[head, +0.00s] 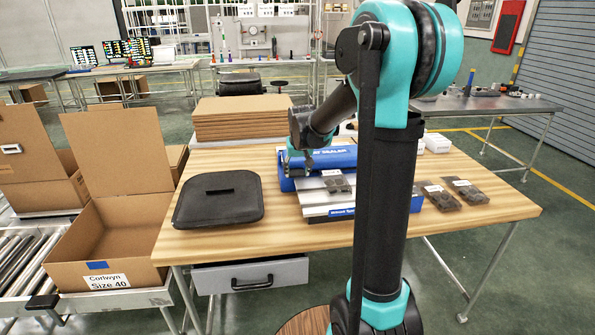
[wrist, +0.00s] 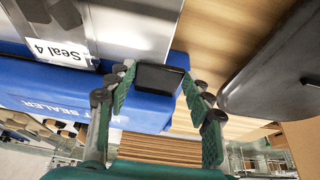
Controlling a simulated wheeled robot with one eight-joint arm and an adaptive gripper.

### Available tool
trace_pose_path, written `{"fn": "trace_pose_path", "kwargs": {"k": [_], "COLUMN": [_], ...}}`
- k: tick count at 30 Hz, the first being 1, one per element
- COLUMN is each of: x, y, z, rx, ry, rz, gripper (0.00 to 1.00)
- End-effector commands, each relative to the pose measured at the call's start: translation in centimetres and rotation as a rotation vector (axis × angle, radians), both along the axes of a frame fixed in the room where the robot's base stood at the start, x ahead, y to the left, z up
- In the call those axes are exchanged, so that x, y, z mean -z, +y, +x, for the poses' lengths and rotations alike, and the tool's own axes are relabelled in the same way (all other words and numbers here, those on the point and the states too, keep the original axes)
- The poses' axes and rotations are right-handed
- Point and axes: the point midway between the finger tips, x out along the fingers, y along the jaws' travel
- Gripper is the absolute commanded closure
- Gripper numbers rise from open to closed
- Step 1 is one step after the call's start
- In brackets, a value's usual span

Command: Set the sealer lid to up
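The blue tray sealer (head: 345,157) stands on the wooden table, with a silver plate at its front. In the wrist view its blue body (wrist: 60,95) carries partly hidden white lettering. I cannot tell the lid's angle for certain. My gripper (head: 298,168) points down at the sealer's left end. In the wrist view, my gripper's fingers (wrist: 158,82) stand on both sides of a black block (wrist: 160,77) at the blue body's edge, possibly the lid handle. The fingertips are close to its sides; contact is unclear. A pack labelled "Seal 4" (wrist: 58,50) lies on the silver plate.
Flat cardboard (head: 240,117) is stacked behind. Dark packs (head: 466,191) lie at the right. An open carton (head: 115,235) stands left of the table.

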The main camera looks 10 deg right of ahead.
Motion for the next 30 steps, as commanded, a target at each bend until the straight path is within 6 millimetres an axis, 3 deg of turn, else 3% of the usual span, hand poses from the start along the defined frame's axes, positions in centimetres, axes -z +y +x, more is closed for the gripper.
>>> {"fn": "trace_pose_path", "kwargs": {"k": [1,11,20,30], "x": [0.0,0.0,-0.7,-4.3], "y": [0.0,0.0,0.0,0.0], "z": [0.0,0.0,0.2,1.6], "rx": [0.000,0.000,0.000,-0.001], "ry": [0.000,0.000,0.036,0.254], "rz": [0.000,0.000,-0.001,0.000], "gripper": [0.59,1.00,1.00,1.00]}}
